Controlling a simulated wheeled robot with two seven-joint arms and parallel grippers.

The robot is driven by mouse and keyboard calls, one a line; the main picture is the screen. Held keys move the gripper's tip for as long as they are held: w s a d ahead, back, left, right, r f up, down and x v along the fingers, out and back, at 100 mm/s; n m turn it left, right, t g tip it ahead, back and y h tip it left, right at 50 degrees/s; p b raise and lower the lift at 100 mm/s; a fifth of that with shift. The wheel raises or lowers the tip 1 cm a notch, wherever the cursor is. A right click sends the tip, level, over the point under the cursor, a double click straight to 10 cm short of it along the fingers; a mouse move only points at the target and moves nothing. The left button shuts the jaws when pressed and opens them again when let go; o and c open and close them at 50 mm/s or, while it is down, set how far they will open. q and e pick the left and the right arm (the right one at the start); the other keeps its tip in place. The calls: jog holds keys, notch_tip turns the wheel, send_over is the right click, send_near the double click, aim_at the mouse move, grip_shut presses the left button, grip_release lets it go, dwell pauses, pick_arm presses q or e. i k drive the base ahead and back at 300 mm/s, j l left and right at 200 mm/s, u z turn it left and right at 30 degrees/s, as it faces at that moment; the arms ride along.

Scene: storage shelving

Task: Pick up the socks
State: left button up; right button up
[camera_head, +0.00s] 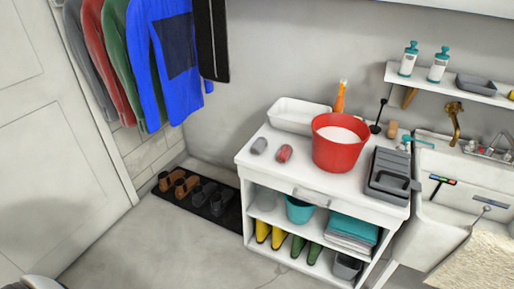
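Two small rolled bundles that look like the socks lie on top of the white cabinet (318,195), left of a red bucket. One is a grey bundle (259,146) and the other is a red bundle (284,153). They lie side by side with a small gap and do not touch the bucket. Neither of my grippers can be made out in the head view, and nothing is holding the bundles.
The red bucket (338,155), a white basin (297,115) and grey trays (390,178) crowd the cabinet top. Boots and a teal bucket (299,209) fill its shelves. A sink (462,190) stands right, a shoe mat (227,217) left. The front floor is clear.

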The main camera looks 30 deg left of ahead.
aim_at(259, 146)
jog(key=i+j+u, duration=0.2)
jog(key=i, duration=0.4)
jog(key=i+u, duration=0.2)
jog(key=i, duration=0.4)
jog(key=j, duration=0.1)
